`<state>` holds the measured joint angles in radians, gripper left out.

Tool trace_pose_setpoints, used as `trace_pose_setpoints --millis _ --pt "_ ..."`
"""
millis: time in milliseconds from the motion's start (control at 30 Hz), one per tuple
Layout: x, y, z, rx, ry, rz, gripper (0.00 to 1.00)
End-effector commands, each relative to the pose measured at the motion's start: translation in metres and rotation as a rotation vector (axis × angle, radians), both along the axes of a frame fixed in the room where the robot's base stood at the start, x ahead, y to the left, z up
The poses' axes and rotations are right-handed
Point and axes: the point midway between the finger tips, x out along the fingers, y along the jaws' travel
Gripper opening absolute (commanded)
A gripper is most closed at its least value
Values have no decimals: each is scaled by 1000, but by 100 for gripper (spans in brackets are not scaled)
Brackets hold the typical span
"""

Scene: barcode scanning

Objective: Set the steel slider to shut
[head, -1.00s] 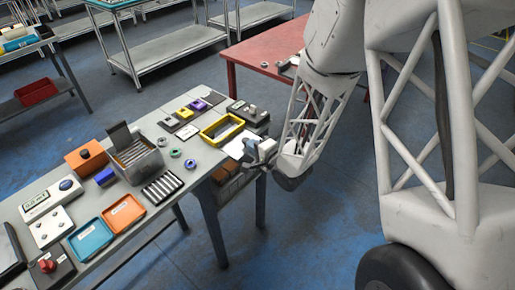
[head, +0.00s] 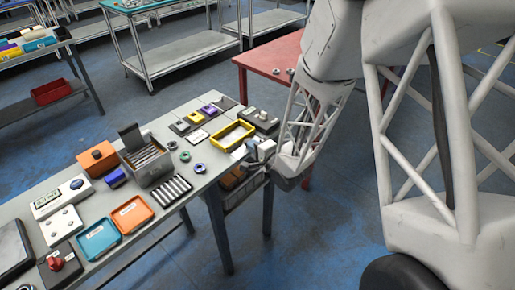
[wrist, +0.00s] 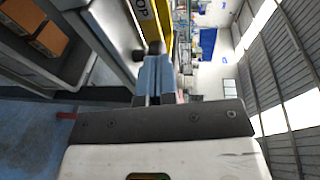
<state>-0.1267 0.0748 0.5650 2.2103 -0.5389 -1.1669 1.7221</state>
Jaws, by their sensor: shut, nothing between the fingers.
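My gripper (head: 254,152) is at the table's right edge, just in front of the yellow tray (head: 232,135). In the wrist view its two light-blue fingers (wrist: 154,80) are together and empty. Beyond their tips are a small dark knob-like part (wrist: 140,55) and a yellow surface with partly cut-off black lettering (wrist: 147,12). A dark unit with a grey knob (head: 262,117) stands behind the tray at the far right corner. It may carry the steel slider, but it is too small to tell, and the slider's position cannot be read.
The grey table (head: 203,185) holds a grey box of upright items (head: 148,160), a rack of pale bars (head: 171,190), an orange tray (head: 128,214) and a blue tray (head: 99,238). A red table (head: 272,58) stands behind. Open floor lies in front.

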Motion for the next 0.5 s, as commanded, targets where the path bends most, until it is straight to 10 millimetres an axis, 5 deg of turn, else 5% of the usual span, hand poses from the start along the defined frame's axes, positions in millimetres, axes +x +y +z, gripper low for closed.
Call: trace_pose_setpoints --millis 500 --pt "1 4 3 0 -5 12 0"
